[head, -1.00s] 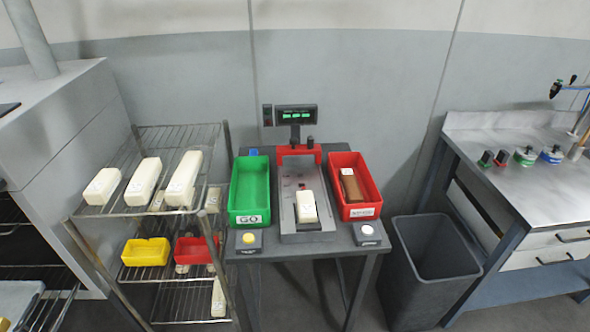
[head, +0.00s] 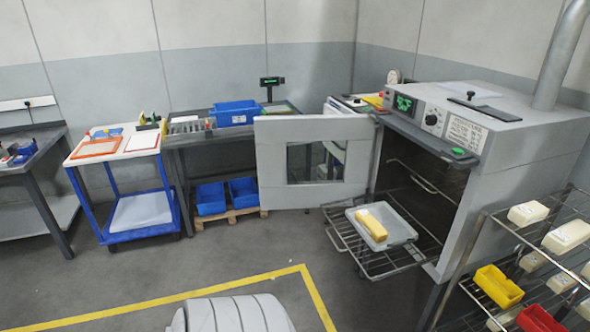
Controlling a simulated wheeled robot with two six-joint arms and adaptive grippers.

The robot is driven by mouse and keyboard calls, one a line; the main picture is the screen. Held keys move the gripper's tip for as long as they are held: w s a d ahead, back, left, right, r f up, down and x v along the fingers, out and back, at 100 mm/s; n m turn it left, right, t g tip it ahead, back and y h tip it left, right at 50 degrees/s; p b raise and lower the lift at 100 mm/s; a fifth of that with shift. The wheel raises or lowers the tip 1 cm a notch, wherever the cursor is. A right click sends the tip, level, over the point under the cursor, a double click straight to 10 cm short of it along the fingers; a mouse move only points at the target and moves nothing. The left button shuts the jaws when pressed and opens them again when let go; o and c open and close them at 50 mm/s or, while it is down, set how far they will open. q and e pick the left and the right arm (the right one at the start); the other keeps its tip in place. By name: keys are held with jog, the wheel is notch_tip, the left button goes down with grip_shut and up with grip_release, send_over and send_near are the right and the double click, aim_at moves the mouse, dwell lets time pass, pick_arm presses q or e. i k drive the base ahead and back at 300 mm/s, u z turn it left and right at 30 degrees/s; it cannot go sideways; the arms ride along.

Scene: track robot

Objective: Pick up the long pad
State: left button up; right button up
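A yellow block-shaped pad (head: 371,225) with a pale end lies in a light grey tray (head: 403,232) on the pulled-out rack of the open oven. Whitish pads stand on the wire shelf at the right: a short one (head: 528,213) and a longer one (head: 567,237), with another cut off by the right edge. I cannot tell for sure which of these is the long pad. Neither of my grippers is in view.
The oven (head: 470,185) has its door (head: 313,160) swung open to the left. Yellow (head: 498,285) and red (head: 540,320) bins sit lower on the wire shelf (head: 500,228). A blue-framed cart (head: 120,187) stands left.

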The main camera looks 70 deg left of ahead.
aim_at(374, 227)
jog(key=z, duration=0.1)
jog(key=k, duration=0.35)
jog(key=u, duration=1.9)
jog(key=i, duration=0.85)
jog(key=u, duration=0.4)
jog(key=i, duration=1.05)
jog(key=z, duration=1)
jog(key=i, duration=0.5)
jog(key=z, duration=0.5)
